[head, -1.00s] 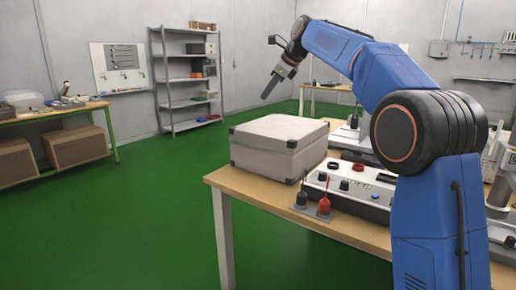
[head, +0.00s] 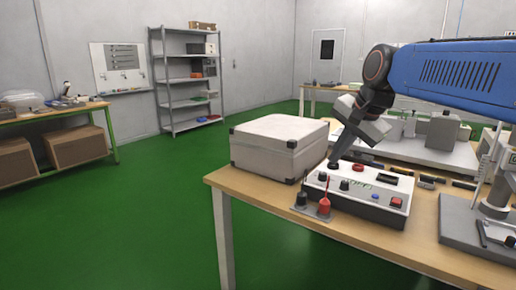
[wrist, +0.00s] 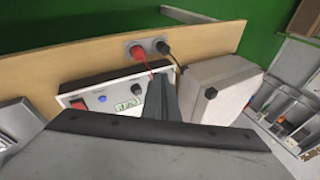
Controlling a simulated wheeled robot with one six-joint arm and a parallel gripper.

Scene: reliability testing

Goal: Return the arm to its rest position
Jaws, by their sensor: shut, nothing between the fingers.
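My gripper (head: 337,158) is shut and empty. In the head view its tip is in front of or just above the back left part of a white control box (head: 350,196); I cannot tell whether it touches. My blue arm reaches in from the right edge at the top. In the wrist view my shut fingers (wrist: 162,98) point towards the control box (wrist: 105,93), which has a red switch, a blue button and a small display. The fingers hide part of its panel.
A grey case (head: 279,147) with dark corners stands left of the control box on the wooden table (head: 270,212). Black and red plugs (head: 325,205) stand at the front edge. Grey equipment (head: 440,132) fills the back right. The green floor on the left is clear.

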